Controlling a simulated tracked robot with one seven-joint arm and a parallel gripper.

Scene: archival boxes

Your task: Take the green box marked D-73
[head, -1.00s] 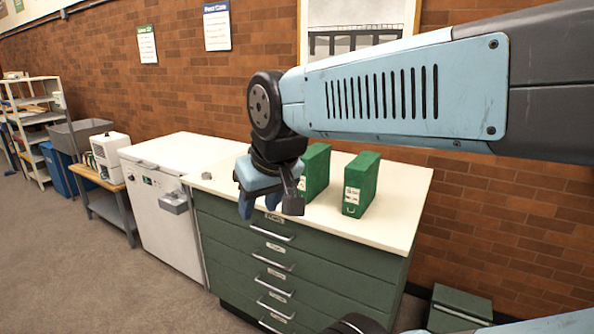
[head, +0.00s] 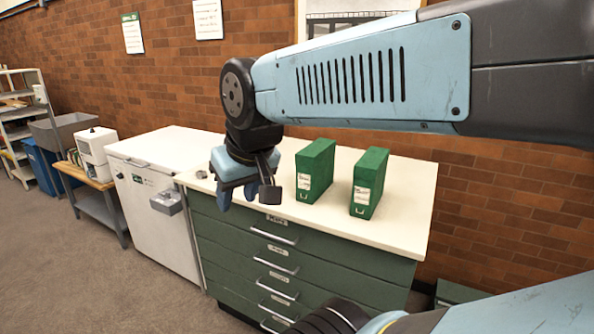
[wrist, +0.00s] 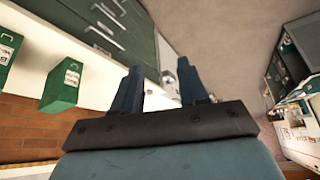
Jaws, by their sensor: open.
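Two green boxes stand upright side by side on the pale top of a green drawer cabinet: a left box (head: 315,170) and a right box (head: 369,183). Each has a white label on its narrow front; the marks are too small to read, so I cannot tell which is D-73. In the wrist view two green boxes show at the left, one (wrist: 62,86) nearer the middle and one (wrist: 8,50) cut by the edge. My gripper (head: 240,192) is open and empty, left of both boxes, over the cabinet's front left part. Its two fingers (wrist: 158,80) are apart in the wrist view.
The drawer cabinet (head: 240,240) has several handles on its front. A white chest unit (head: 150,215) adjoins it on the left. A brick wall (head: 480,200) stands behind. Another green box (head: 458,293) is low at the right, partly hidden by my arm. Carpet is clear at the left.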

